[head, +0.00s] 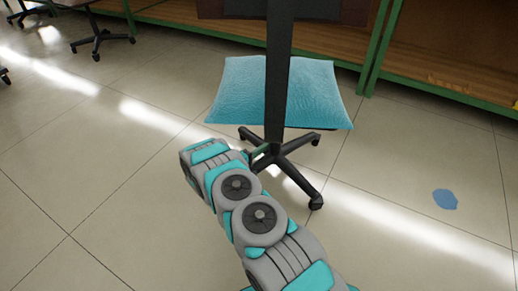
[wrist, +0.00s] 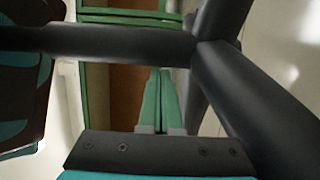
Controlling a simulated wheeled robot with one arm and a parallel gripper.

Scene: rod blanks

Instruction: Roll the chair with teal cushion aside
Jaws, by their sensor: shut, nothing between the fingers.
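The chair with the teal cushion (head: 315,90) stands upright in the middle of the head view. Its black back post (head: 279,75) rises in front of the cushion, and its black wheeled base (head: 298,180) spreads on the floor below. My gripper (head: 261,149) reaches low to the chair, beside the centre of the base and under the cushion; my arm partly hides that area. In the wrist view, my gripper's green fingers (wrist: 160,75) are together and empty. Black chair bars (wrist: 110,42) cross close to them; I cannot tell whether they touch.
Green-framed wooden shelving (head: 440,80) runs along the back, close behind the chair. Another wheeled chair base (head: 101,38) stands at the upper left. A flat blue patch (head: 445,199) lies on the floor at right.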

